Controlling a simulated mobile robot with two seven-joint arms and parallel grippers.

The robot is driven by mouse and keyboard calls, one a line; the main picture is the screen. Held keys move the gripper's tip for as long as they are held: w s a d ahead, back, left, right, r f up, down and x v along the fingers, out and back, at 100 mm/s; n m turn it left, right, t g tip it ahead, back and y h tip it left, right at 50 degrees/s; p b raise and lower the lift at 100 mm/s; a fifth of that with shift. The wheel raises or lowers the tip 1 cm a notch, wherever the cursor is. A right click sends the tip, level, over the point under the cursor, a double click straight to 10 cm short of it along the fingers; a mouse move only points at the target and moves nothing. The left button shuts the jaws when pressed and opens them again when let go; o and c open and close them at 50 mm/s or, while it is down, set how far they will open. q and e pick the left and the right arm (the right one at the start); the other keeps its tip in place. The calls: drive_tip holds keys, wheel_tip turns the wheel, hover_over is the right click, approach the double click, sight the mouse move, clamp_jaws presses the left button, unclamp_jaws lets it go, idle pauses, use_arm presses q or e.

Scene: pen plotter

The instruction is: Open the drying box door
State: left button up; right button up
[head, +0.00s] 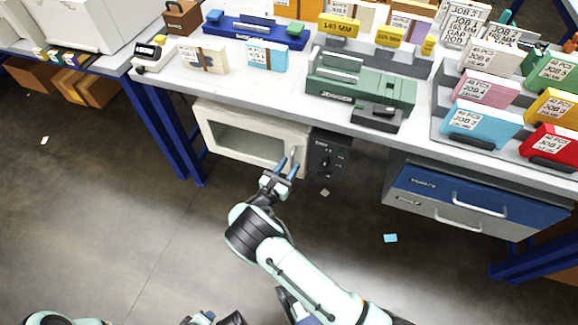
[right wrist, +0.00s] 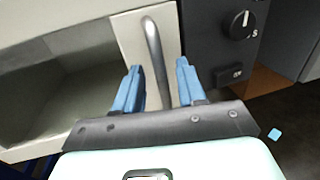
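The drying box (head: 212,112) hangs under the work table, with a cream door (head: 283,136) that has a dark window. The door looks closed. Its upright metal handle (right wrist: 153,58) is near the door's right edge. My right gripper (head: 288,167) is in front of the handle. In the right wrist view its blue fingers (right wrist: 158,82) are open, one on each side of the lower part of the handle, with gaps showing. Whether the fingertips reach past the bar is hard to tell. My left gripper (head: 205,318) is at the bottom edge, partly cut off.
A dark control panel (head: 328,154) with a knob (right wrist: 241,19) is right of the door. Blue table legs (head: 176,130) stand to the left. A blue and grey drawer unit (head: 436,190) hangs at the right. The floor in front is mostly clear.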

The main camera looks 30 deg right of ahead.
drive_tip(key=shift+w+d, duration=0.25)
drive_tip(key=shift+d, duration=0.1)
clamp_jaws()
drive_tip(key=shift+s, duration=0.1)
